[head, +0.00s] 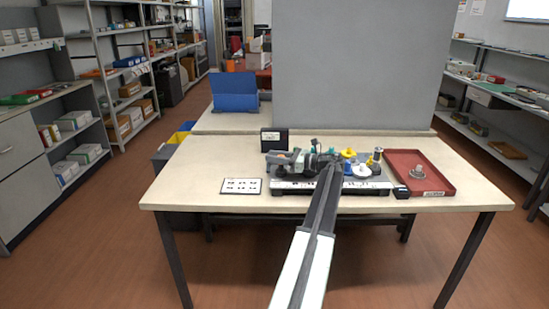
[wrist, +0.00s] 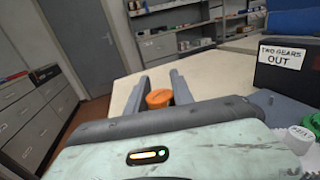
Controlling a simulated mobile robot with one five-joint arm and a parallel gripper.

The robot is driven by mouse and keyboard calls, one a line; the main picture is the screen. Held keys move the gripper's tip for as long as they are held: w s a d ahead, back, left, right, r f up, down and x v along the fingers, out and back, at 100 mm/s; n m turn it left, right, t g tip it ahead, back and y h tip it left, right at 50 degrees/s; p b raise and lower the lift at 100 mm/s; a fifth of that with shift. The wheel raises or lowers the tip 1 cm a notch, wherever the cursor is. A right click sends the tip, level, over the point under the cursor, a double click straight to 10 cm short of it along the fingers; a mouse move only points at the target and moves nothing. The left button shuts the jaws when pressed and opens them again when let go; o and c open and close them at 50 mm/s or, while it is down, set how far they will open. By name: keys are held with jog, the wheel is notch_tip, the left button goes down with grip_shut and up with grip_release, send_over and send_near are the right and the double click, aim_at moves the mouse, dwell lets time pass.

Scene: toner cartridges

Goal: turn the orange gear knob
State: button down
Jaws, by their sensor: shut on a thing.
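The orange gear knob (wrist: 160,98) sits between the two grey fingers of my gripper (wrist: 157,85) in the wrist view. My gripper is shut on it, one finger on each side. Its lower part is hidden behind the gripper body. In the head view my arm reaches over the table to the gear device (head: 330,187), with my gripper (head: 297,156) at its left end. There the arm hides part of the device. White and yellow gears (head: 361,170) stand on its right part.
A black box (head: 274,141) marked "TWO GEARS OUT" stands behind the device and shows in the wrist view (wrist: 285,66). A red tray (head: 440,178) holding a grey part is to the right. A white card (head: 241,186) lies left. The table's left end is clear.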

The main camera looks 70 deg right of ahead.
jog(key=c, duration=1.1)
grip_release()
jog(key=s, duration=0.7)
jog(key=shift+s+d, duration=0.3)
jog(key=shift+s, duration=0.05)
